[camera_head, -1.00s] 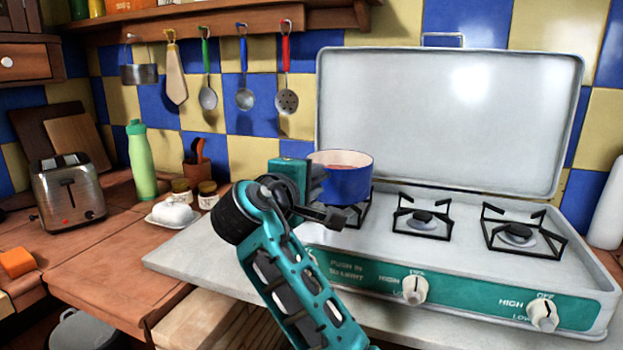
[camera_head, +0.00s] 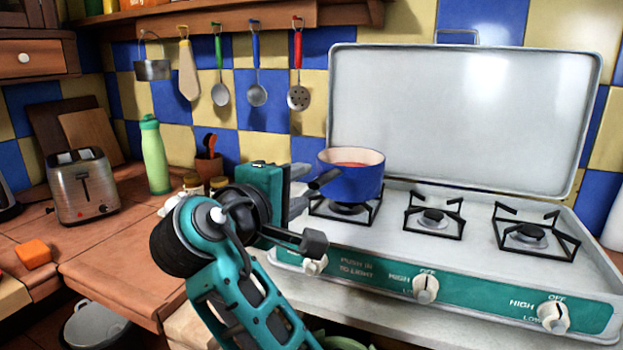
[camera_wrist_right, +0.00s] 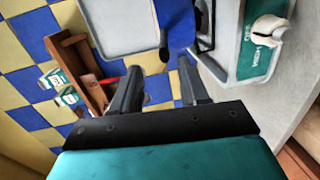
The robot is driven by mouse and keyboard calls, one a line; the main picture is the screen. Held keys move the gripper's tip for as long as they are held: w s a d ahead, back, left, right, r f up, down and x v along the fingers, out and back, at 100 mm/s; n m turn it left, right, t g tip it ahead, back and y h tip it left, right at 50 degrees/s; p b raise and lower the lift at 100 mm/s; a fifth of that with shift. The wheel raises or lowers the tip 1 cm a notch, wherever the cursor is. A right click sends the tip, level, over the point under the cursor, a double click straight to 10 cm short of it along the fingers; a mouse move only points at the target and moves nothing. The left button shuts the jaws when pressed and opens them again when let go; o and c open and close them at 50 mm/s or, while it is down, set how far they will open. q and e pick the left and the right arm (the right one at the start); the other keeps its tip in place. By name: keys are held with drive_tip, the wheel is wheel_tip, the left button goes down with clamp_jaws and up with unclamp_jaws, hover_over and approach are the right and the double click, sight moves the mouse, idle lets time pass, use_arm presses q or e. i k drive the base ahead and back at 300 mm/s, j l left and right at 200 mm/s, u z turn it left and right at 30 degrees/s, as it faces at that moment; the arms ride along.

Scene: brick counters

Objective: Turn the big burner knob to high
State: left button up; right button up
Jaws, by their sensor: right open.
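The white stove has three white knobs on its teal front panel: a left knob (camera_head: 315,265), a middle knob (camera_head: 425,289) and a right knob (camera_head: 552,317). I cannot tell for certain which one serves the big burner. My right gripper (camera_head: 300,188) is open and empty, left of the blue pot (camera_head: 352,182) and above the left end of the stove. It is apart from the knobs. In the right wrist view its two fingers (camera_wrist_right: 158,88) are spread, with a white knob (camera_wrist_right: 268,30) at the upper right. My left gripper is not in view.
The blue pot sits on the left burner, its handle pointing towards my gripper. Bare middle (camera_head: 433,216) and right (camera_head: 527,236) burners lie beside it. The raised lid (camera_head: 460,115) stands behind. A toaster (camera_head: 82,187) and green bottle (camera_head: 155,155) are at left.

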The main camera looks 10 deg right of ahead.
sight(321, 266)
drive_tip(key=k+j, duration=0.8)
drive_tip(key=j, duration=0.1)
